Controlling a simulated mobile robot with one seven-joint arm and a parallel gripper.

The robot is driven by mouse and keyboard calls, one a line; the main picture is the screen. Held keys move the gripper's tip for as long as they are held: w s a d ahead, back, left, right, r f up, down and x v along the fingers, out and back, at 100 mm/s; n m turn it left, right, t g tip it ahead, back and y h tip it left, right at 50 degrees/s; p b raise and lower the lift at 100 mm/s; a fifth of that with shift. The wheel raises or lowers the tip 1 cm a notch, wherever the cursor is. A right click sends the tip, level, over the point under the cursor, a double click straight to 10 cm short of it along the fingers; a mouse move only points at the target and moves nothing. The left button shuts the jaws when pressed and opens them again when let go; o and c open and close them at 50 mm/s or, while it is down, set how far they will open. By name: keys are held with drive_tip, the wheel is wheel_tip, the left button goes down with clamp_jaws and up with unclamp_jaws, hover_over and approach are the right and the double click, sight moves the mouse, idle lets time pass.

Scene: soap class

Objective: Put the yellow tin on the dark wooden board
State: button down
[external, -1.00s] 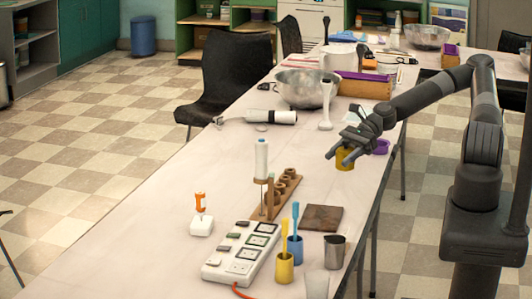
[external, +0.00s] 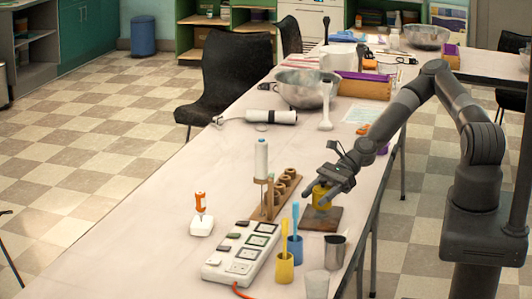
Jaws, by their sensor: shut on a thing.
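The yellow tin (external: 321,198) is upright between the fingers of my gripper (external: 326,190), which is shut on it. The tin is over the dark wooden board (external: 320,222), a flat brown square on the near right part of the table. The tin's base looks very close to the board's far part; I cannot tell whether it touches. My gripper and wrist hide part of the tin, and they come in from the right.
Left of the board stand a wooden rack (external: 284,192) with a white spool, a blue cup (external: 295,250) and a yellow cup (external: 284,268). A metal pitcher (external: 334,252) is just in front of the board.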

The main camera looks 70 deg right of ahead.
sight(316, 206)
drive_tip(key=shift+f, duration=1.55)
drive_tip(key=shift+f, duration=0.1)
drive_tip(key=c, duration=0.6)
unclamp_jaws()
drive_tip(key=v, duration=1.2)
drive_tip(key=shift+r, duration=0.25)
drive_tip(key=shift+a+f, duration=0.1)
